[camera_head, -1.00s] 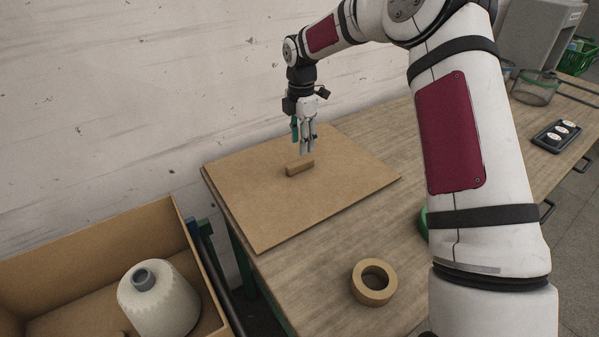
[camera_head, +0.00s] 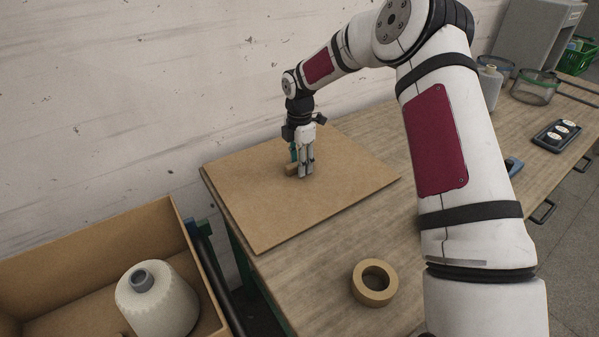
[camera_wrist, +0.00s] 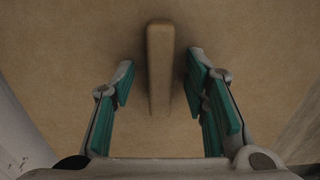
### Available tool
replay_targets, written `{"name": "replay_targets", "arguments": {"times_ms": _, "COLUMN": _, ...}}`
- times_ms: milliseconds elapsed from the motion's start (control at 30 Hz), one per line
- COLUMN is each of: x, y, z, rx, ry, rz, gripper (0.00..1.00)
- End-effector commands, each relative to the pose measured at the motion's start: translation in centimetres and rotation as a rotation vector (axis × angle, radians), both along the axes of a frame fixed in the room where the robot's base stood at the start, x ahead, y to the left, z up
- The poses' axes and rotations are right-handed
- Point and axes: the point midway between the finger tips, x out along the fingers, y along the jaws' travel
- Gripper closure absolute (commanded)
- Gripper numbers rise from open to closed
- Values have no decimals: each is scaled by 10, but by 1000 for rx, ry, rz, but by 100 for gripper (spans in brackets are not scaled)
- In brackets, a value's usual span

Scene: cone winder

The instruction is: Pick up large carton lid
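The large carton lid (camera_head: 265,213) is a flat brown board lying on the wooden table against the wall. A raised bar handle (camera_head: 289,169) stands near its middle, partly hidden by my gripper in the head view. My gripper (camera_head: 303,172) points down and is low over the lid at the handle. In the wrist view the handle (camera_wrist: 160,70) lies between the two green-padded fingers of my gripper (camera_wrist: 158,85). The fingers are open, with a gap on each side of the handle.
A tape roll (camera_head: 374,282) lies on the table (camera_head: 316,280) in front of the lid. An open carton (camera_head: 88,243) with a yarn cone (camera_head: 157,302) stands at lower left. A black tray (camera_head: 557,135) and mesh baskets (camera_head: 536,88) are at the right. The wall (camera_head: 150,90) is close behind.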

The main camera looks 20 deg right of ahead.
Motion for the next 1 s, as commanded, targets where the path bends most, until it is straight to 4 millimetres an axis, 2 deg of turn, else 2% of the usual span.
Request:
{"name": "replay_targets", "arguments": {"times_ms": 33, "x": 0, "y": 0, "z": 0, "rx": 0, "ry": 0, "rz": 0, "gripper": 72}}
{"name": "replay_targets", "arguments": {"times_ms": 167, "x": 0, "y": 0, "z": 0, "rx": 0, "ry": 0, "rz": 0, "gripper": 100}}
{"name": "replay_targets", "arguments": {"times_ms": 567, "x": 1, "y": 0, "z": 5, "rx": -1, "ry": -1, "rz": 0, "gripper": 100}}
{"name": "replay_targets", "arguments": {"times_ms": 667, "x": 1, "y": -1, "z": 17, "rx": -1, "ry": -3, "rz": 0, "gripper": 100}}
{"name": "replay_targets", "arguments": {"times_ms": 1000, "x": 1, "y": 0, "z": 80, "rx": 0, "ry": -3, "rz": 0, "gripper": 100}}
